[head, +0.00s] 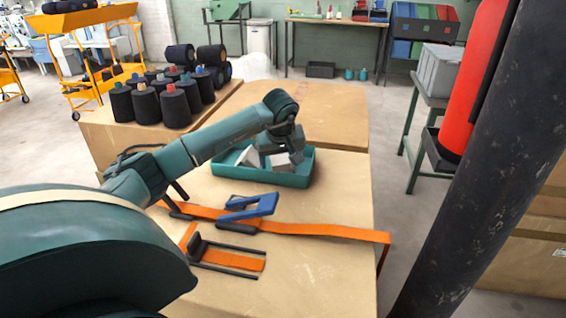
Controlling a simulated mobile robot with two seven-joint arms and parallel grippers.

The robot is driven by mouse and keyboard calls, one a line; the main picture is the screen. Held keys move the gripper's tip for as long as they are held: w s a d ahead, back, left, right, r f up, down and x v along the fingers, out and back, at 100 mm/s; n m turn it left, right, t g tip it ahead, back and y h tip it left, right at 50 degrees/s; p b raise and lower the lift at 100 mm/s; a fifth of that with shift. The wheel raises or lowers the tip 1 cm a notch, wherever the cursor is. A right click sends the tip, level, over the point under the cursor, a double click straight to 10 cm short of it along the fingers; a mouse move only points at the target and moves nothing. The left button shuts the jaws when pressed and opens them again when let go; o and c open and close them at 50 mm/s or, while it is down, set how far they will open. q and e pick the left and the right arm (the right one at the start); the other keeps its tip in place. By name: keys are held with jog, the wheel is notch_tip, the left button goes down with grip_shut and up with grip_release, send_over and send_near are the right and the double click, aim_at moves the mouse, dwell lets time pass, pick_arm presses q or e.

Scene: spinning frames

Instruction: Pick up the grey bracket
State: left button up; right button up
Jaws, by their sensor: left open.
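A teal tray (262,176) sits on the brown table, with light grey pieces inside. One angular, upright-looking grey piece (248,157) stands at the tray's left; it may be the grey bracket. Another pale, blocky piece (281,163) lies at the middle, partly hidden by my gripper. I cannot tell for sure which one is the bracket. My left gripper (282,152) points down over the tray, open, its fingers close to the blocky piece; contact cannot be made out. My right gripper is out of view.
On the table in front of the tray lie an orange strap (335,231), a blue-handled buckle (258,206) and a black buckle (228,256). Black thread cones (174,107) stand at the back left. A dark column (485,160) rises at the right.

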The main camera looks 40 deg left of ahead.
pick_arm(q)
jog(key=shift+c, duration=0.5)
jog(key=c, duration=1.1)
